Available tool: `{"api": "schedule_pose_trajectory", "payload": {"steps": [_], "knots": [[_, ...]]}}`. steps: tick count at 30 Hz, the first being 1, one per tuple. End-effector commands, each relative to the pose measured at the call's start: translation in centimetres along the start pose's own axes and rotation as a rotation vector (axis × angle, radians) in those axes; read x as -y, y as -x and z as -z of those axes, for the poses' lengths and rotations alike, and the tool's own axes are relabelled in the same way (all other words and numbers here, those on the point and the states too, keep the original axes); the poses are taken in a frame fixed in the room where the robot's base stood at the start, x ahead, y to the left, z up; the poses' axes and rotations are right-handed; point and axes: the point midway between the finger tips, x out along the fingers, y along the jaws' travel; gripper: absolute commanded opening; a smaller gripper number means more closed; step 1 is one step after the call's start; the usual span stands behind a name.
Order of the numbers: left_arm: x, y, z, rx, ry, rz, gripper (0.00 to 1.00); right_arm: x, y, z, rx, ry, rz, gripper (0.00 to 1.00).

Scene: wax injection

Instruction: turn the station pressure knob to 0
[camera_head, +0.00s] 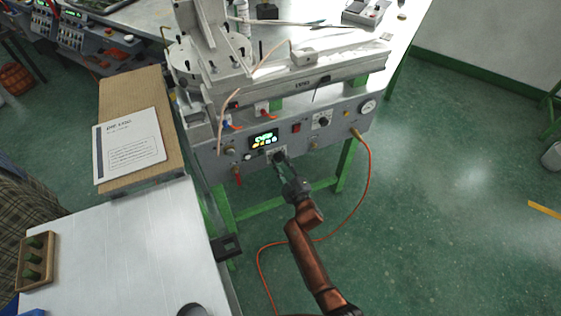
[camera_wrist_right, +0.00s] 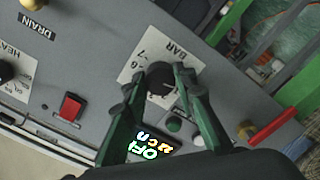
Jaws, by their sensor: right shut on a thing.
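The pressure knob (camera_wrist_right: 160,77) is a round black knob on a white scale plate (camera_wrist_right: 138,63) marked BAR with numbers. It sits on the grey front panel of the station (camera_head: 330,130). My right gripper (camera_head: 281,163) reaches the panel from below in the head view. In the right wrist view its green-black fingers are shut on the knob, one on each side. The fingers cover part of the scale, and I cannot read the knob's setting. A lit display (camera_wrist_right: 150,145) is beside the knob, its text too small to read surely. My left gripper is not in view.
A red switch (camera_wrist_right: 72,106) and the HEAT knob (camera_wrist_right: 6,71) are on the same panel. A gauge (camera_head: 368,106) and an orange hose (camera_head: 369,185) are at its right. A white table (camera_head: 130,245) stands at the left. The green floor to the right is mostly clear.

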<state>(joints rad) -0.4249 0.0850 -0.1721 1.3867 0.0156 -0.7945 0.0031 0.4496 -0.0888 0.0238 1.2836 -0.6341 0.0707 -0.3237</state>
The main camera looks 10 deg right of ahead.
Motion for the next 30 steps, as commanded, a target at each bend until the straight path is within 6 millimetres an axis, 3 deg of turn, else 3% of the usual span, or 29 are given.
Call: {"api": "schedule_pose_trajectory", "payload": {"steps": [5, 6, 13, 23, 30], "knots": [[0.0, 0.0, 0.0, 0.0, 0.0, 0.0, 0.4, 0.1, 0.0, 0.0, 0.0, 0.002, 0.002, 0.01], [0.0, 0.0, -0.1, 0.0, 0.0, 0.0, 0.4, 0.1, 0.0, 0.0, 0.0, 0.001, 0.002, 0.27], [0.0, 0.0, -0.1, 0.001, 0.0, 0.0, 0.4, 0.1, 0.0, 0.0, 0.0, 0.0, 0.001, 0.42], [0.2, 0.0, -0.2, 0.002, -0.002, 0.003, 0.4, 0.0, 0.3, -0.1, 0.001, 0.0, 0.001, 0.43], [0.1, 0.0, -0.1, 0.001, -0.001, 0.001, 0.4, 0.1, 3.8, -0.2, 0.002, 0.001, 0.002, 0.43]]}}
